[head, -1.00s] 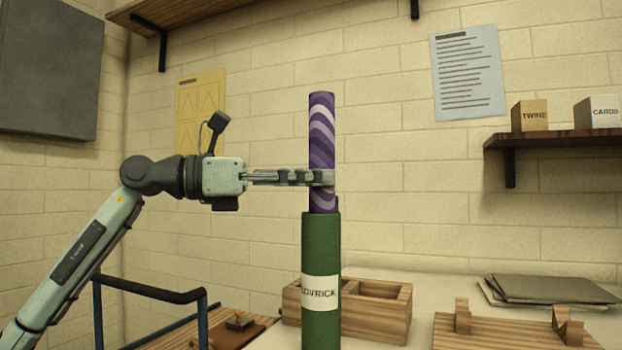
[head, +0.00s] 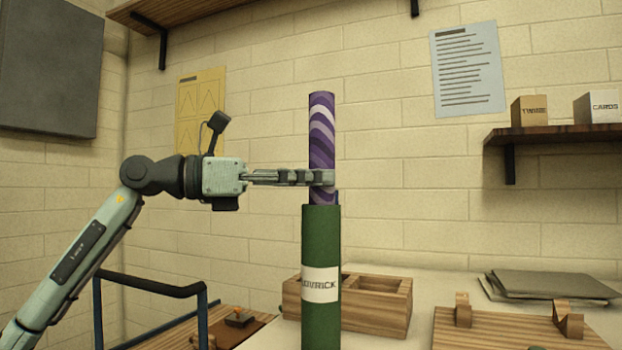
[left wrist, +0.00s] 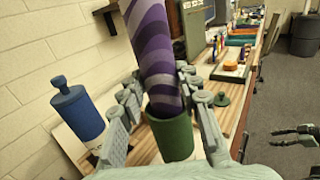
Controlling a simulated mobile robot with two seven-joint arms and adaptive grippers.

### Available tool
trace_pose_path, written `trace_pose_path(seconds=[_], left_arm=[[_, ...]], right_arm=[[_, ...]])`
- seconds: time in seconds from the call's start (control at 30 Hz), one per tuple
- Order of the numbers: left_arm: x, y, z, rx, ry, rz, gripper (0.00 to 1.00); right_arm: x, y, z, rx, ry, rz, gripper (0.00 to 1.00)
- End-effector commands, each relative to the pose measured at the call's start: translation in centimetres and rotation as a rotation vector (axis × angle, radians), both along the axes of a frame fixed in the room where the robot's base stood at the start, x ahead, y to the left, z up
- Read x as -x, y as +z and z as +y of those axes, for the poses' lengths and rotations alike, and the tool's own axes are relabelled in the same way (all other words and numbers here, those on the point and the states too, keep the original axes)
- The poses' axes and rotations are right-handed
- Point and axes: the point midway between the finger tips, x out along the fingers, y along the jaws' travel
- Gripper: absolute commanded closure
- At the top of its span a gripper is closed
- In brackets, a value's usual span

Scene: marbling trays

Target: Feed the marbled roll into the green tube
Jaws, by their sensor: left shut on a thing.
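The marbled roll (head: 322,140), with purple and pale wavy bands, stands upright in the head view. My left gripper (head: 328,178) comes in from the left and is shut around its lower part. The green tube (head: 320,240), with a white label, stands upright directly below the roll. In the head view the roll's bottom meets the tube's rim. The left wrist view shows the roll's lower end (left wrist: 165,95) at the mouth of the tube (left wrist: 170,138); how deep it sits is unclear. A dark gripper-like shape (left wrist: 297,136) shows at the right edge there, too small to read.
A wooden compartment box (head: 378,315) stands behind the tube, and a wooden rack (head: 500,330) is at right. A grey folder stack (head: 550,286) lies at the back right. A blue knobbed container (left wrist: 78,112) is at left in the wrist view. A metal rail (head: 150,287) stands at lower left.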

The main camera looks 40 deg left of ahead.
Motion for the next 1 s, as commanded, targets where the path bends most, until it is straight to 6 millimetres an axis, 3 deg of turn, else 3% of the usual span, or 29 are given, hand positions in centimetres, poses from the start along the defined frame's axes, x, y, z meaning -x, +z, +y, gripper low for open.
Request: trace_pose_path(seconds=[0.33, 0.37, 0.53, 1.0], left_arm=[[0.02, 0.02, 0.01, 0.000, 0.000, -0.001, 0.97], [0.02, 0.02, 0.01, 0.000, 0.000, -0.001, 0.65], [0.02, 0.02, 0.01, 0.000, 0.000, -0.001, 0.44], [0.94, -0.03, 0.83, 0.003, -0.001, 0.000, 0.43]], right_arm=[[0.02, 0.02, 0.03, -0.002, 0.001, -0.006, 0.60], [0.03, 0.01, 0.02, -0.002, 0.001, -0.005, 0.60], [0.11, -0.08, -0.10, 0.003, 0.001, -0.001, 0.60], [0.11, -0.13, -0.24, 0.006, 0.000, 0.000, 0.60]])
